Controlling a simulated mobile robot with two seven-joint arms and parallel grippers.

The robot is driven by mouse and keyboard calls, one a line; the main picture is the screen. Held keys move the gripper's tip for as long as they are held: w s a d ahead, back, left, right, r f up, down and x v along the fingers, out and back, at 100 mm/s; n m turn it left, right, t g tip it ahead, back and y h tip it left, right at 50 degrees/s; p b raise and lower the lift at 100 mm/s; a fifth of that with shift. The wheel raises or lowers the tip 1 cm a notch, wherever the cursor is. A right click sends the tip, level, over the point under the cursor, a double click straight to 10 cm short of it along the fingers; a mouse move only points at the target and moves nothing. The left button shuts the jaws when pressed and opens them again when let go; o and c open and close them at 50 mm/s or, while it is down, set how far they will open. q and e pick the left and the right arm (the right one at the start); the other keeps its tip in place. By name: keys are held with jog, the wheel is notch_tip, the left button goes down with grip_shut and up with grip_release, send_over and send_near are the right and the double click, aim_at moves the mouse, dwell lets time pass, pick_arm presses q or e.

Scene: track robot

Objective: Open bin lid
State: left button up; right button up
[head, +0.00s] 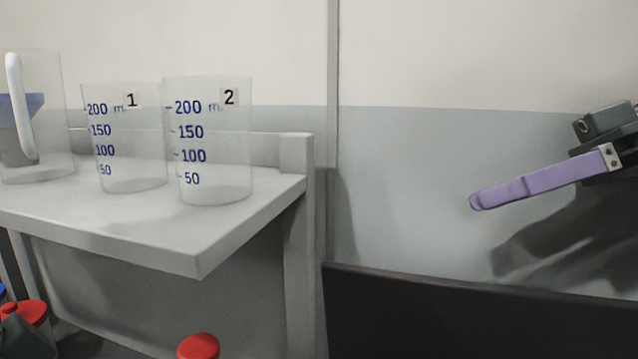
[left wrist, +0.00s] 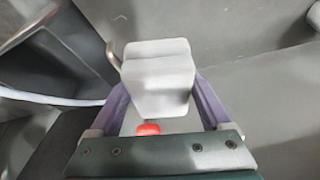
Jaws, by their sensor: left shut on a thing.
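In the left wrist view, my left gripper (left wrist: 160,82) has its two purple fingers on either side of a pale grey block (left wrist: 157,66) and is shut on it. A short metal rod (left wrist: 113,56) shows beside the block. A dark panel (head: 450,308) stands at the lower right of the head view; I cannot tell whether it is the bin or its lid. My right gripper (head: 478,201) is at the right of the head view, seen side-on, in front of the wall and apart from the panel. I cannot tell whether it is open. No bin lid is clearly recognisable.
A white table (head: 150,225) holds clear beakers marked 1 (head: 130,155) and 2 (head: 215,155), and a clear jug (head: 50,110) at far left. Red caps (head: 198,346) show low down. A red piece (left wrist: 148,129) lies below the block in the left wrist view.

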pick_arm(q)
jog(key=shift+f, duration=0.15)
pick_arm(e)
notch_tip(320, 180, up, 10)
jog(key=shift+r, duration=0.1)
dwell(0.3)
